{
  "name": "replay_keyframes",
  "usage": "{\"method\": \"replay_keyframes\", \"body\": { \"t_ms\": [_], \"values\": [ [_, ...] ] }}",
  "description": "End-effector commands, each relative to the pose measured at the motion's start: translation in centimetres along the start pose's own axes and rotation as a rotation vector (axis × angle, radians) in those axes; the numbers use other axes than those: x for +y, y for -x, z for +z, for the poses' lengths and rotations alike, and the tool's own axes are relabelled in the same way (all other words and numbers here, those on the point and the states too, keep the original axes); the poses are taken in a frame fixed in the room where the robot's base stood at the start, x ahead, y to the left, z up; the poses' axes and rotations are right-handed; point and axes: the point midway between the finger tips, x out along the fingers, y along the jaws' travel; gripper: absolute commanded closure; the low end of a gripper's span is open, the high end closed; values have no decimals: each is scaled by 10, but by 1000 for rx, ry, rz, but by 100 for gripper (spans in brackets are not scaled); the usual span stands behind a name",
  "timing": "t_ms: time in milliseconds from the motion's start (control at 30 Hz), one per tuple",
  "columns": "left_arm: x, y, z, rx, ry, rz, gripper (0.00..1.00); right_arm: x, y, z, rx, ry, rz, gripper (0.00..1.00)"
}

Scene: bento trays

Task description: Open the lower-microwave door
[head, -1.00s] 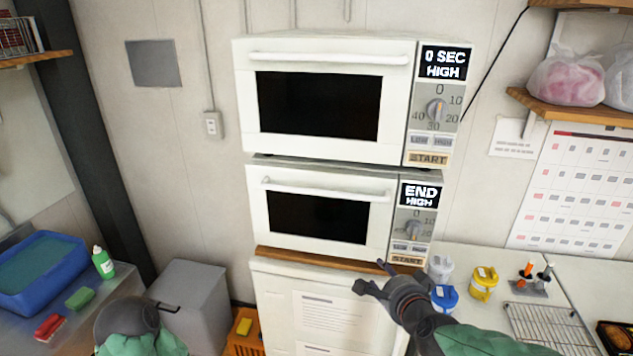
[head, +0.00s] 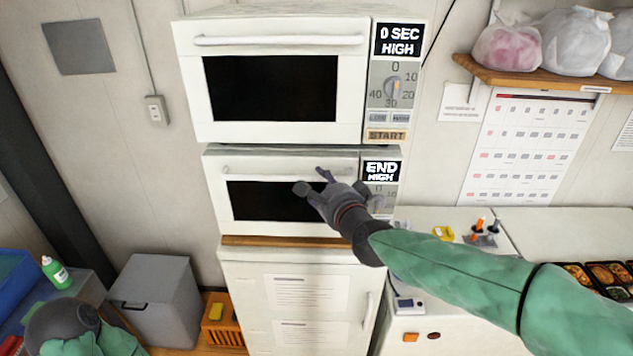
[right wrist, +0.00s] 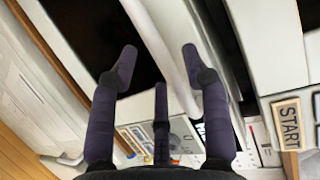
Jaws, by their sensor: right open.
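The lower microwave (head: 212,190) is white, with a dark window, and its door (head: 300,229) is shut. Its display (head: 381,171) reads END HIGH. Its white bar handle (head: 260,171) runs along the top of the door, its right part behind my right gripper. My right gripper (head: 313,181) is open in front of the door's upper right part. In the right wrist view, the handle (right wrist: 158,42) passes between the spread fingertips of the gripper (right wrist: 158,62); I cannot tell whether they touch it. My left gripper is not in view; only part of my left arm shows.
The upper microwave (head: 188,80), shut, sits directly above, showing 0 SEC HIGH. A white cabinet (head: 245,275) stands below on the floor. A counter (head: 545,222) with small items lies to the right. A grey bin (head: 165,300) and an orange basket (head: 222,335) are at lower left.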

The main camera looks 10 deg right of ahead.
Motion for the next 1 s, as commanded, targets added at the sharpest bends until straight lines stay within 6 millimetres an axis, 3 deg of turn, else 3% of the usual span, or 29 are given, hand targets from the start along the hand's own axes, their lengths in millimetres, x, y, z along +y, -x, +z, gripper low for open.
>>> {"method": "replay_keyframes", "body": {
  "t_ms": [233,633,800,1000],
  "values": [
    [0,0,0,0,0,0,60,0,-25,0,1,1,1,53],
    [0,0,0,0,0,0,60,0,-30,0,1,1,0,53],
    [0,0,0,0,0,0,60,0,-30,0,0,1,0,100],
    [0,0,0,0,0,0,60,0,-30,0,0,1,0,100]
  ]
}}
